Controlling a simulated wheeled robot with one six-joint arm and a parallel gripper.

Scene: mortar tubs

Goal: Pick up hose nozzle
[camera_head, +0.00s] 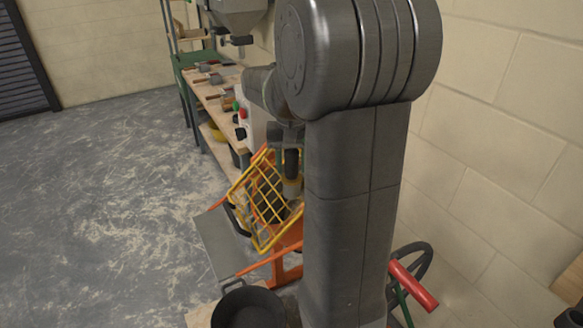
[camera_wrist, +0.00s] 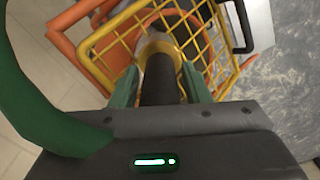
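The hose nozzle (camera_wrist: 159,80) appears to be the black cylinder with a tan-yellow collar, lying between the two green fingers of my gripper (camera_wrist: 160,88) in the wrist view. The fingers flank it closely on both sides and look shut on it. In the head view the black and tan nozzle (camera_head: 292,186) points down in front of a yellow wire grid. My arm hides part of it there. Its far tip is hard to make out against the grid. I cannot tell whether it touches the grid.
The yellow grid (camera_head: 244,205) belongs to an orange-framed machine (camera_head: 287,273). A black tub (camera_head: 248,308) stands at its foot. A red handle (camera_head: 413,285) is right of my arm. A workbench with tools (camera_head: 212,88) runs along the wall. The grey floor (camera_head: 95,210) is clear at left.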

